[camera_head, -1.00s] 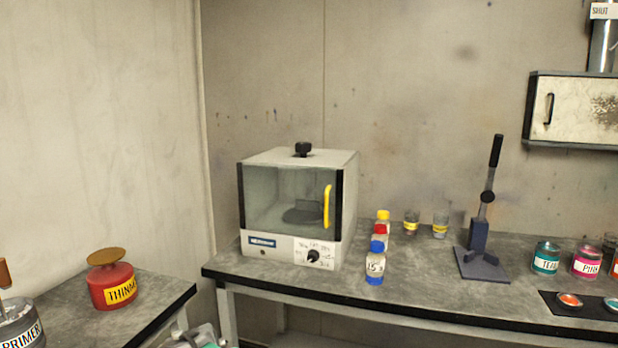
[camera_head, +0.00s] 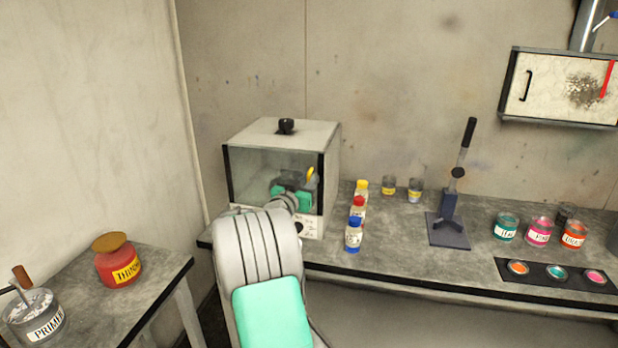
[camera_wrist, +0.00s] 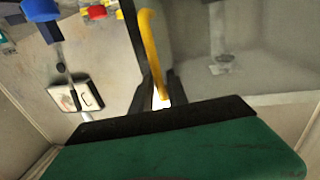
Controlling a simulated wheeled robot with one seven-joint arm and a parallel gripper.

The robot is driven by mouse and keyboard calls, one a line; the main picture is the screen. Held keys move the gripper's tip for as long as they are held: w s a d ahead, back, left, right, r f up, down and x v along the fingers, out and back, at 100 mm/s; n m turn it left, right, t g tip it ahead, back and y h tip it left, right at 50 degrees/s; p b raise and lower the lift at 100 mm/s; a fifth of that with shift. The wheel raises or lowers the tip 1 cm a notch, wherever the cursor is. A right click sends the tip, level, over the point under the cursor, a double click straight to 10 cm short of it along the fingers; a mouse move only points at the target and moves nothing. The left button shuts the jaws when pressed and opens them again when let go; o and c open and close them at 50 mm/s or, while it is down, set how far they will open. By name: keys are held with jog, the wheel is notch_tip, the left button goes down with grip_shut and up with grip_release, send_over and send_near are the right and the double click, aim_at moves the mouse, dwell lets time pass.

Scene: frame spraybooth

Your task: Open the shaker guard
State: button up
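The shaker (camera_head: 332,165) is a pale box on the bench with a clear, dark-edged front guard (camera_head: 250,178). The guard looks closed. Its yellow handle (camera_head: 311,174) is at the right of the front, its lower part hidden behind my gripper (camera_head: 300,194). In the wrist view, the yellow handle (camera_wrist: 149,45) runs down between my two dark fingers, and my gripper (camera_wrist: 163,82) looks shut on it with the fingers close together. The guard's dark edge (camera_wrist: 130,20) runs beside the handle. My arm hides the shaker's lower front.
Bottles with blue (camera_head: 353,222), red (camera_head: 358,202) and yellow (camera_head: 362,184) caps stand just right of the shaker. A lever press (camera_head: 448,232) and paint jars (camera_head: 538,232) stand farther right. A red thinner can (camera_head: 120,268) is on the left bench.

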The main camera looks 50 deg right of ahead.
jog(key=shift+c, duration=0.4)
grip_shut()
dwell(1.0)
